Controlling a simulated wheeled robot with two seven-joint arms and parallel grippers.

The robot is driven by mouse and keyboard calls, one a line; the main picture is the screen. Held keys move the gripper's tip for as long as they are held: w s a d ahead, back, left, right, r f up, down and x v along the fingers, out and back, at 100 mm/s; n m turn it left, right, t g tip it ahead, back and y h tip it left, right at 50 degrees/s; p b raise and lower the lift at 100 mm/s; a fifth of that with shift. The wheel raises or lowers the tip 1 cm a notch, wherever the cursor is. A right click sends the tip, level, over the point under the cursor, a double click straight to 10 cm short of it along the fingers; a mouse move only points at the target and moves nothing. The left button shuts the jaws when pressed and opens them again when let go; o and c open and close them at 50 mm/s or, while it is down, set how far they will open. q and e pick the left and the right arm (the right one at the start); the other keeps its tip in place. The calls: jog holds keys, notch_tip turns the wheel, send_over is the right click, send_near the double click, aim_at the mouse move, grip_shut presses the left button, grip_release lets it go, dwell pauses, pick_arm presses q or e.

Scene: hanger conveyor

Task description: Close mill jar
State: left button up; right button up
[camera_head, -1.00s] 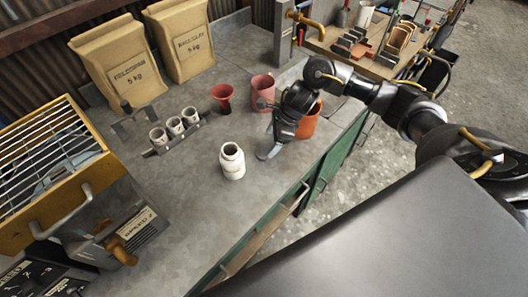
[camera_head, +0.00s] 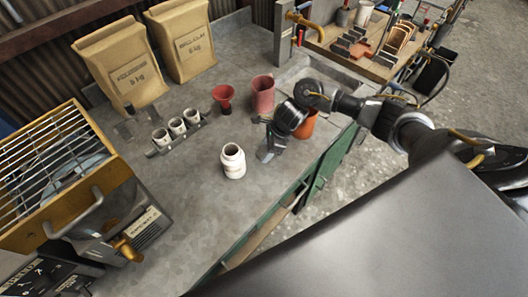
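A small white jar (camera_head: 233,163) stands upright on the grey bench, with its round mouth facing up and looking open. My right gripper (camera_head: 262,139) is just to the right of the jar, low over the bench and apart from it. Its two fingers look spread, with nothing visible between them. No separate lid for the jar can be made out. My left gripper is not in view.
A rack (camera_head: 175,140) of three white cups, a red funnel (camera_head: 223,97) and a pink cup (camera_head: 263,95) stand behind the jar. An orange pot (camera_head: 307,125) is partly hidden by my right arm. A yellow caged machine (camera_head: 20,235) is at left. Bench in front of the jar is clear.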

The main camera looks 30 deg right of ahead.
aim_at(261, 152)
jog(key=c, duration=0.4)
jog(key=shift+c, duration=0.2)
jog(key=shift+w+r+b, duration=0.1)
jog(key=shift+r+b, duration=0.3)
notch_tip(261, 152, up, 2)
jog(key=shift+d+r+b, duration=0.1)
jog(key=shift+r+b, duration=0.15)
jog(key=shift+b, duration=0.55)
jog(key=s+d+r+b, duration=0.1)
jog(key=s+r, duration=0.2)
jog(key=s, duration=0.1)
jog(key=s+d+r+b, duration=0.1)
jog(key=s+r, duration=0.2)
jog(key=s, duration=0.2)
jog(key=s+d+r+b, duration=0.1)
jog(key=s+d+r, duration=0.1)
jog(key=s+r, duration=0.1)
jog(key=shift+s+r, duration=0.35)
jog(key=shift+s, duration=0.45)
